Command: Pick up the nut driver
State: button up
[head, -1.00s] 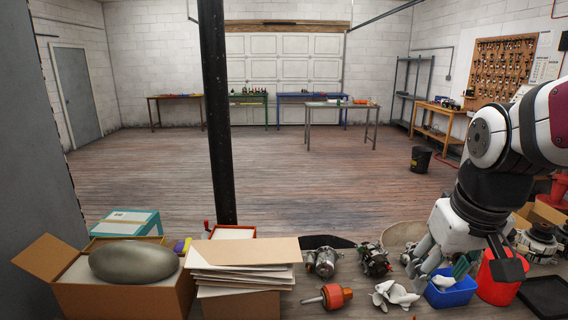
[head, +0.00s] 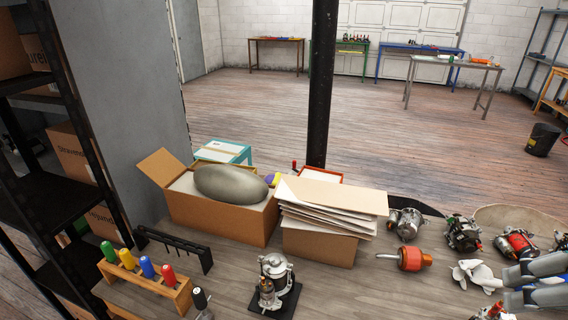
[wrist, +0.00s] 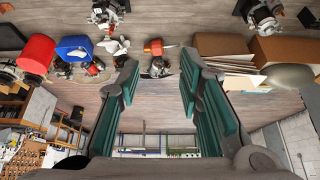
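A wooden rack (head: 150,287) at the lower left of the head view holds upright tools with green (head: 108,251), yellow (head: 127,259), blue (head: 147,266) and red (head: 168,274) handles. I cannot tell which, if any, is the nut driver; their shafts are mostly hidden. A black-topped item (head: 200,299) stands right of the rack, cut by the frame edge. My gripper (head: 510,288) is at the right edge, far from the rack. The wrist view shows my gripper (wrist: 160,70) open, its teal-padded fingers wide apart with nothing between them.
A cardboard box (head: 215,217) with a grey oval object (head: 231,182) and a box with stacked sheets (head: 320,244) stand behind the rack. A small metal machine (head: 274,283) stands between rack and gripper. An orange part (head: 410,259) lies near my gripper. A black post (head: 320,90) rises behind.

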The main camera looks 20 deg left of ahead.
aim_at(167, 271)
jog(key=k+l+u, duration=0.1)
jog(key=u, duration=1.2)
jog(key=i+u, duration=0.15)
jog(key=u, duration=0.3)
jog(key=i+j+z, duration=0.2)
jog(key=j+z, duration=0.15)
jog(key=i+j+z, duration=0.1)
jog(key=j+z, duration=0.3)
jog(key=i+j+z, duration=0.1)
jog(key=j+z, duration=0.25)
